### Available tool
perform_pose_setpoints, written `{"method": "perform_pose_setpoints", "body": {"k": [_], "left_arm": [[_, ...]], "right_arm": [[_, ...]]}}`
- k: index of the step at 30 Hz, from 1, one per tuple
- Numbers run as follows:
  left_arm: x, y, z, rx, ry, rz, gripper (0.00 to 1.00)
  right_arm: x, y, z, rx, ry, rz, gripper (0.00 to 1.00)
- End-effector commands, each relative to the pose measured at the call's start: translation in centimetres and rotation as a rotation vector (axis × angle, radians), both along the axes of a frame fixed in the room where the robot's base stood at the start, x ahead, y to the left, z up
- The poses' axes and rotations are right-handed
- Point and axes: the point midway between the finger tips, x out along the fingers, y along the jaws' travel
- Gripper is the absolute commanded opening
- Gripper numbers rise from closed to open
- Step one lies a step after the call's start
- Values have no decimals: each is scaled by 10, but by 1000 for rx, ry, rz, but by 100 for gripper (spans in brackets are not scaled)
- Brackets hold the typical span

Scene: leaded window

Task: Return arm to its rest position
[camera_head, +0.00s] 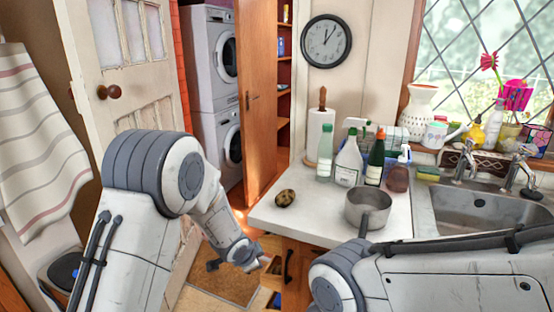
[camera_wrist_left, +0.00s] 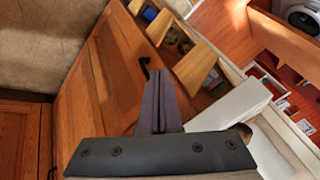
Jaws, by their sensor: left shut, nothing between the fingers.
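My left arm (camera_head: 150,180) comes in from the left, bent, with its forearm pointing down past the near left edge of the worktop. My left gripper (camera_head: 264,263) is low beside the wooden cabinet fronts, below worktop height. In the left wrist view the dark fingers of the left gripper (camera_wrist_left: 159,85) lie together, with nothing between them. My right arm (camera_head: 440,275) crosses the lower right, in front of the worktop, and its gripper is outside the picture.
The white worktop (camera_head: 290,222) holds a potato-like object (camera_head: 285,198), a saucepan (camera_head: 368,207) and several bottles. A sink (camera_head: 480,208) is at right. Wooden cabinetry (camera_wrist_left: 85,95) with dark handles and open compartments (camera_wrist_left: 170,35) is close to the left gripper. A door (camera_head: 120,60) stands at left.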

Motion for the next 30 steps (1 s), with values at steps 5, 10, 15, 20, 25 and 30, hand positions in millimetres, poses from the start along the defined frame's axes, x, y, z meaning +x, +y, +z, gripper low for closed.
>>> {"method": "perform_pose_setpoints", "body": {"k": [5, 10, 15, 20, 25, 30], "left_arm": [[-77, -23, 82, 1, 118, 156, 0], [-183, -31, 136, -19, 292, 305, 0], [-282, -27, 166, -30, 469, 398, 0], [-336, -21, 177, -27, 575, 437, 0], [-351, -18, 178, -24, 609, 448, 0], [-350, -18, 178, -24, 607, 448, 0]], "right_arm": [[0, 0, 17, 0, 0, 0, 53], [0, 0, 30, 0, 0, 0, 53], [0, 0, 39, 0, 0, 0, 53], [0, 0, 42, 0, 0, 0, 53], [0, 0, 43, 0, 0, 0, 53], [0, 0, 42, 0, 0, 0, 53]]}}
